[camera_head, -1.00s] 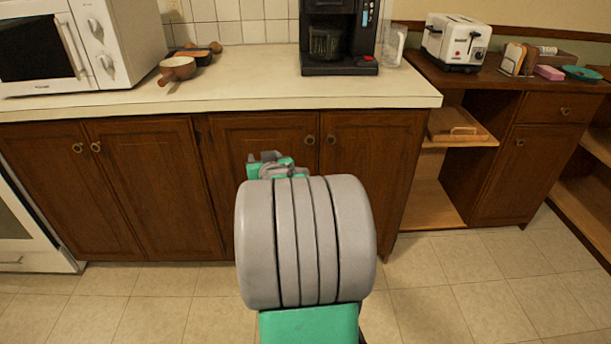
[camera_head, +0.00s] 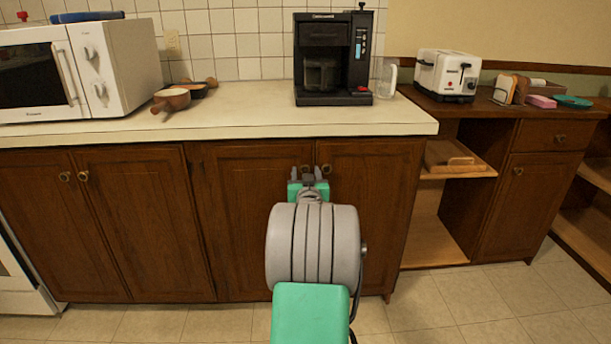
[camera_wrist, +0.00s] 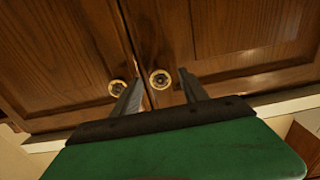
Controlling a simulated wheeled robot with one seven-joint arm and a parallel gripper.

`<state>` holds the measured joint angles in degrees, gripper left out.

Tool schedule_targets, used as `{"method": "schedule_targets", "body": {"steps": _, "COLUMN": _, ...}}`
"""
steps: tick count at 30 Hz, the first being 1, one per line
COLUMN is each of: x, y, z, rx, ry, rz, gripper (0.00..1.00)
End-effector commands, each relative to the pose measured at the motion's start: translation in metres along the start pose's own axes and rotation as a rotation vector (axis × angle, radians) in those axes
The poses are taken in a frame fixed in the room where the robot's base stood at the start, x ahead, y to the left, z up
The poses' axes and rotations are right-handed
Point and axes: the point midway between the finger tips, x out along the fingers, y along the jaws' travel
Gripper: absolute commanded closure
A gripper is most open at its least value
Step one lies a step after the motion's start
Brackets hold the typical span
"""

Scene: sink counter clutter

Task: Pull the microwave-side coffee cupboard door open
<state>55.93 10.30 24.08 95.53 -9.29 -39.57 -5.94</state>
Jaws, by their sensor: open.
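The coffee cupboard's microwave-side door (camera_head: 250,225) is the left of two brown doors below the coffee machine, and it looks closed. Its round knob (camera_head: 305,168) is near the upper right corner. My gripper (camera_head: 311,174) is in front of the two knobs, fingers pointing at the doors. The wrist view looks upside down, with the knobs near the doors' lower edge. There my open gripper (camera_wrist: 160,80) has one knob (camera_wrist: 160,79) between its fingers, apparently the left door's. The other knob (camera_wrist: 117,87) lies outside the left finger. Contact cannot be told.
The neighbouring right door (camera_head: 370,215) is closed, its knob (camera_head: 326,169) close beside my gripper. The counter (camera_head: 230,120) overhangs the doors. It carries a microwave (camera_head: 120,70) and a coffee machine (camera_head: 320,65). Tile floor (camera_head: 440,300) is clear at the lower right.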

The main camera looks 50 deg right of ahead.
Motion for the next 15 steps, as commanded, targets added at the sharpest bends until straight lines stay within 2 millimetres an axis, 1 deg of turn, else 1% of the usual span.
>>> {"method": "schedule_targets", "body": {"steps": 1, "x": -0.0001, "y": 0.0000, "z": -0.0001, "rx": 0.000, "ry": 0.000, "rz": 0.000, "gripper": 0.49}}
{"method": "schedule_targets", "body": {"steps": 2, "x": -0.0002, "y": 0.0000, "z": 0.0000, "rx": 0.000, "ry": 0.000, "rz": 0.000, "gripper": 0.51}}
{"method": "schedule_targets", "body": {"steps": 15, "x": -0.0005, "y": 0.0001, "z": 0.0002, "rx": 0.000, "ry": -0.001, "rz": 0.000, "gripper": 0.87}}
